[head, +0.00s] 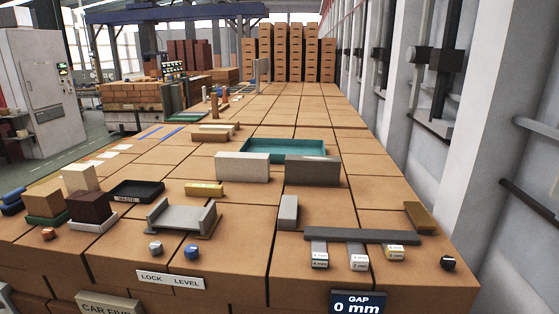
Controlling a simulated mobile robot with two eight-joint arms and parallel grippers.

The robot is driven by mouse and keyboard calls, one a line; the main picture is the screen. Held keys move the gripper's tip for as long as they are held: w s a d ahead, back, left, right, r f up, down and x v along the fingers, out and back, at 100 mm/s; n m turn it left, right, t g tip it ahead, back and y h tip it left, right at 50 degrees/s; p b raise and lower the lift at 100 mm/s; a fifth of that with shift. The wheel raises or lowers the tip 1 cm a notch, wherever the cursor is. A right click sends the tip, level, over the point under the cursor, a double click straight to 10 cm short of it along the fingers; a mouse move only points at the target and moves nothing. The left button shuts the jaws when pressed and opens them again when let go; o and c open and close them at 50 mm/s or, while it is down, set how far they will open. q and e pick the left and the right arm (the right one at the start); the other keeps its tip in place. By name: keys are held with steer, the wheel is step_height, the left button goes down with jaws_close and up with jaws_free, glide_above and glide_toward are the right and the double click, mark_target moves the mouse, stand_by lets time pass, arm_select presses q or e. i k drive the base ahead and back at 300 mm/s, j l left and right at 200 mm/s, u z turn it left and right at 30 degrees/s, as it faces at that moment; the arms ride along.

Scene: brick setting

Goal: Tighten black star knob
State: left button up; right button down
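A small black knob (448,263) sits on the near right part of the brick stack's front, right of the GAP display (358,303), which reads 0 mm. It looks dark and faceted. Its exact star shape is too small to make out. Neither of my grippers shows in the head view, and nothing is touching the knob.
A grey bar (362,236) lies behind several labelled gauge tabs (320,255), left of the knob. A brown block (419,216) lies behind it. Orange (48,234), grey (156,248) and blue (191,252) knobs stand further left. A wall with columns runs along the right.

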mark_target(446, 263)
steer(key=z, duration=1.3)
